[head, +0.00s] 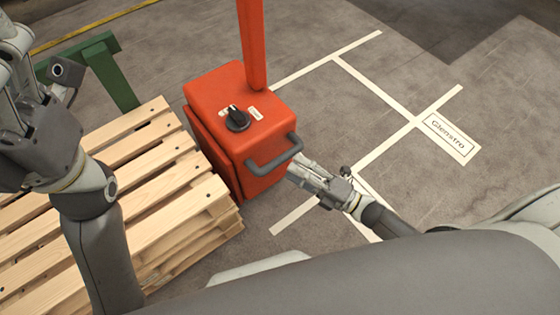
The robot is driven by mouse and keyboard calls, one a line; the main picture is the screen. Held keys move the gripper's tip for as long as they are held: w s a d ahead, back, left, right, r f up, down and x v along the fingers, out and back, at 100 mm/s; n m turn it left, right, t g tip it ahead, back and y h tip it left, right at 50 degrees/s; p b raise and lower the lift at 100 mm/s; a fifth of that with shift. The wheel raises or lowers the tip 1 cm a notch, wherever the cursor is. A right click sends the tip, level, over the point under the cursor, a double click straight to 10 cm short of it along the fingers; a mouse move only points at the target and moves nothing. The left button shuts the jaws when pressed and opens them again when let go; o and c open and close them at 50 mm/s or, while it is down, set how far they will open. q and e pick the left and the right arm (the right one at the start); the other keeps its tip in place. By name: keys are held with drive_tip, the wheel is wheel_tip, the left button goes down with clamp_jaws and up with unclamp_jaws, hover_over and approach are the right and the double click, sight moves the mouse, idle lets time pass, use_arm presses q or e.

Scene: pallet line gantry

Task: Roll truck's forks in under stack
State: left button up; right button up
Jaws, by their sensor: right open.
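The orange-red truck (215,135) stands upright at the middle of the head view, with a tall mast, a black knob on top and a grey bar handle (274,158) on its near right side. Its forks are not visible. The stack of wooden pallets (110,195) is at the left, right beside the truck body, with no clear gap showing. My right gripper (306,176) is open by the right end of the handle; I cannot tell whether it touches it. My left gripper (18,75) is raised at the left edge, partly cut off, and its opening is unclear.
A green frame (95,62) stands behind the pallets. White lines (375,90) mark the grey floor, with a label plate reading "Glenstro" (448,137) at the right. The floor right of the truck is clear. A yellow line (90,27) runs at the upper left.

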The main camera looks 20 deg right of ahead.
sight(281, 160)
drive_tip(key=shift+b+x, duration=0.6)
drive_tip(key=shift+x, duration=2.15)
clamp_jaws()
drive_tip(key=shift+s, duration=0.1)
